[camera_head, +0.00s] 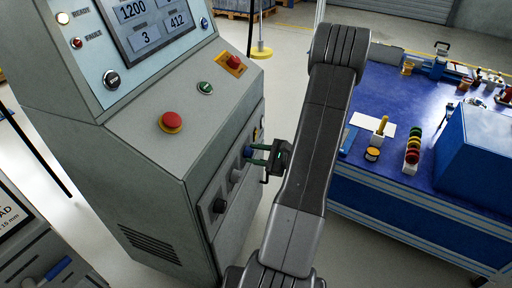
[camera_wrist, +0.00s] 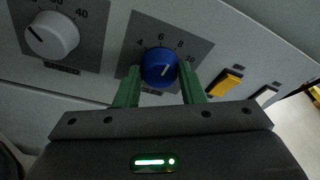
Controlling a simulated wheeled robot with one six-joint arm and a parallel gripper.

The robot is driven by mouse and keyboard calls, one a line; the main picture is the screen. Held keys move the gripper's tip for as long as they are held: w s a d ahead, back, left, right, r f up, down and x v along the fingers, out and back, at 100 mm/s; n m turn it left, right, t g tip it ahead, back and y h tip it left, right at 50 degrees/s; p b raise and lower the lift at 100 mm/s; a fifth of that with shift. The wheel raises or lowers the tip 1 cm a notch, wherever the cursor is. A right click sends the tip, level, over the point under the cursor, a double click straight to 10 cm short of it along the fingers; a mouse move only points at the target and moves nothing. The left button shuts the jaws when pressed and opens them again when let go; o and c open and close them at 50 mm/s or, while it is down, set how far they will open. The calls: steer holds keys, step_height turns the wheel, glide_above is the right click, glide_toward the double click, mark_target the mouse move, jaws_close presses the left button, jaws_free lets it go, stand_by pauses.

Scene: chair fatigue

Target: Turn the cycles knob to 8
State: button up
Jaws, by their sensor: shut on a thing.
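The blue cycles knob (camera_wrist: 158,68) sits on a dark dial plate with the marks 4, 6, 8 and 10 in the wrist view. Its white pointer line leans up and slightly right, roughly between 6 and 8; the exact setting is hard to tell. My gripper (camera_wrist: 160,88) is shut on the knob, with one green finger at each side. In the head view my gripper (camera_head: 259,155) reaches the front panel of the grey console (camera_head: 150,205) from the right, and the knob is mostly hidden there.
A white knob (camera_wrist: 52,35) is left of the blue one; a yellow rocker switch (camera_wrist: 226,83) is right of it. A red emergency button (camera_head: 171,122) is on the console's sloping top. A blue workbench (camera_head: 395,210) stands right of my arm.

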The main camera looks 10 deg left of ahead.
steer(key=shift+r+m+g+p, duration=0.1)
steer(key=shift+m+g+p, duration=0.3)
steer(key=shift+m+p, duration=0.95)
steer(key=shift+w, duration=0.1)
steer(key=o, duration=1)
steer(key=p+v, duration=0.1)
steer(key=v, duration=1.2)
steer(key=shift+d+p, duration=0.35)
steer(key=shift+d, duration=0.05)
